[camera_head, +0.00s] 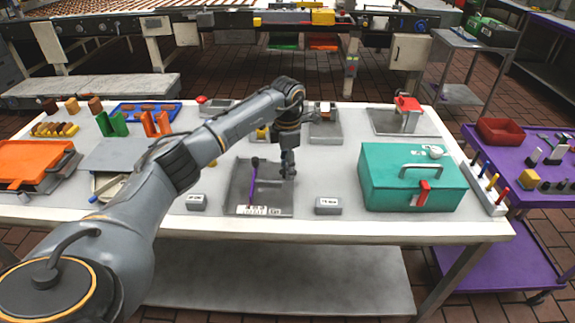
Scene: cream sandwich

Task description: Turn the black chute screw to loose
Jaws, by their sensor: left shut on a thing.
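My left arm reaches in from the lower left, and my left gripper (288,173) points down over the right side of a grey tray (272,190) at the middle of the table. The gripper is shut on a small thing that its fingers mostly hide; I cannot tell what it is. A purple stick (252,188) with a dark knob at its top end lies in the tray, left of the gripper and apart from it. I cannot pick out the black chute screw for certain at this size. My right gripper is not in view.
A teal case (412,182) stands to the right, beside a rack of coloured-handled tools (488,188). Small grey label blocks (328,206) flank the tray. An orange tray (38,164) is at the left. A grey holder (325,130) stands behind the gripper. The white table front (330,228) is mostly clear.

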